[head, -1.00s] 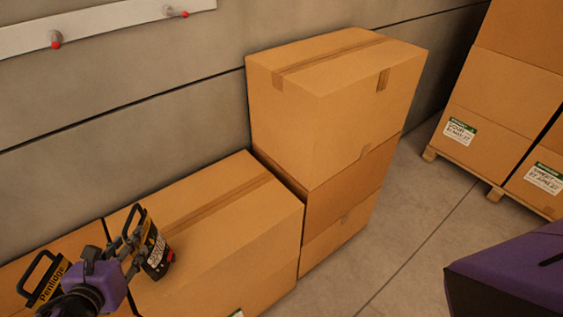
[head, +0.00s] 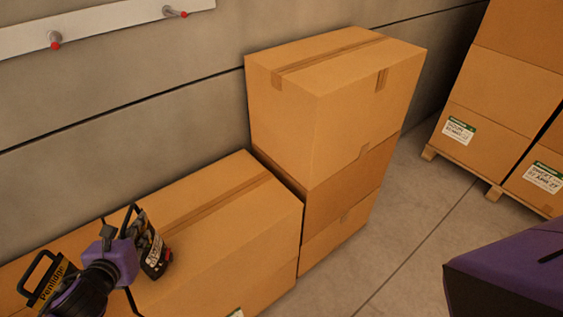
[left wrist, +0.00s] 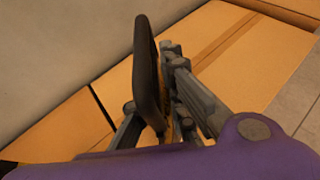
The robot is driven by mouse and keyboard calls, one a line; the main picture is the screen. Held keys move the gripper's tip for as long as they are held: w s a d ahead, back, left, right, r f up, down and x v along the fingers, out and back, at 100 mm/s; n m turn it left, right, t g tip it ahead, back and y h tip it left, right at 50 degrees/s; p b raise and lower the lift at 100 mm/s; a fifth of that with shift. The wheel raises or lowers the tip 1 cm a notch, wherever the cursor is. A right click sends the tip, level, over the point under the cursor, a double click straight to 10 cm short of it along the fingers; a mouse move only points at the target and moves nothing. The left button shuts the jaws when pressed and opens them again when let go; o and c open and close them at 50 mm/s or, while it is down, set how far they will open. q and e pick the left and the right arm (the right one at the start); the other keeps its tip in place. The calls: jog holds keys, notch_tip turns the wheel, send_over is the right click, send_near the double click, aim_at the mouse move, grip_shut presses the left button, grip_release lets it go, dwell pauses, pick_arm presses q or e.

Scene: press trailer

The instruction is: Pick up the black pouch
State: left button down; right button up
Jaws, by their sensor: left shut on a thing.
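A black pouch (head: 155,252) with a pale printed label, a dark loop handle and a red spot low down is upright over the near cardboard box in the head view. My left gripper (head: 128,243) is at its left side, with its fingers mostly hidden behind my purple wrist. In the left wrist view the pouch (left wrist: 147,70) shows as a dark, narrow upright shape. The left gripper (left wrist: 160,112) has a finger on each side of it and is shut on it. Whether its bottom touches the box I cannot tell. My right gripper is not in view.
A grey wall (head: 120,120) runs behind.

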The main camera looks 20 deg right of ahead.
pick_arm(q)
jog(key=shift+a, duration=0.1)
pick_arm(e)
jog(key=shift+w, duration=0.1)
pick_arm(q)
jog(key=shift+w+r, duration=0.1)
jog(key=shift+r, duration=0.05)
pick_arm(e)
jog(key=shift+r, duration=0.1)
pick_arm(q)
jog(key=shift+r, duration=0.15)
notch_tip(320, 180, up, 2)
jog(key=shift+r, duration=0.1)
jog(key=s+a+r+p, duration=0.1)
jog(key=s+r, duration=0.9)
jog(key=s, duration=0.4)
jog(key=shift+a+r, duration=0.15)
jog(key=shift+r, duration=0.1)
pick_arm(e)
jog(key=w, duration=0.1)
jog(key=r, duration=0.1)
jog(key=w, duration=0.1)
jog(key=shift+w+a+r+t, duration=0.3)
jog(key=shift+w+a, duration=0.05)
